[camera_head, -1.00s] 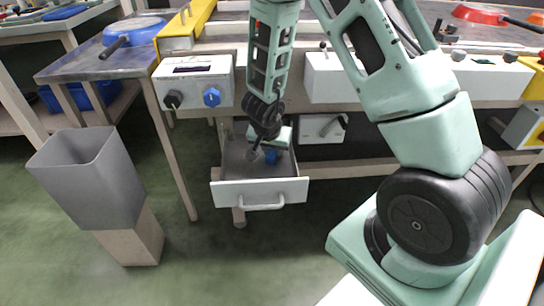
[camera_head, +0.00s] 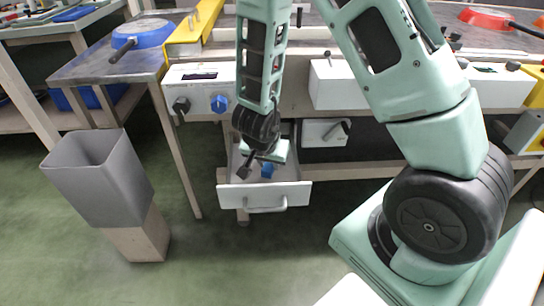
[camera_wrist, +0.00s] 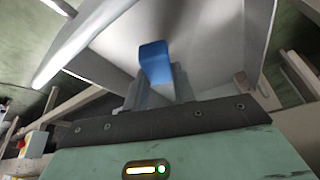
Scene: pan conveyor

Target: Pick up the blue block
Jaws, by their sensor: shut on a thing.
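The blue block (camera_head: 267,171) shows in the head view within the outline of the open drawer (camera_head: 264,196), near its front panel. In the wrist view the blue block (camera_wrist: 155,62) stands out from between the grey fingertips. My gripper (camera_wrist: 152,90) is shut on the block. In the head view my gripper (camera_head: 268,158) points down over the drawer, and its fingers are mostly hidden by the wrist. Whether the block touches the drawer floor cannot be told.
A grey bin (camera_head: 105,180) on a wooden base stands left of the drawer. A workbench with a white control box (camera_head: 200,88) is above and behind the drawer. A blue pan (camera_head: 142,33) lies on the side table. The floor in front is clear.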

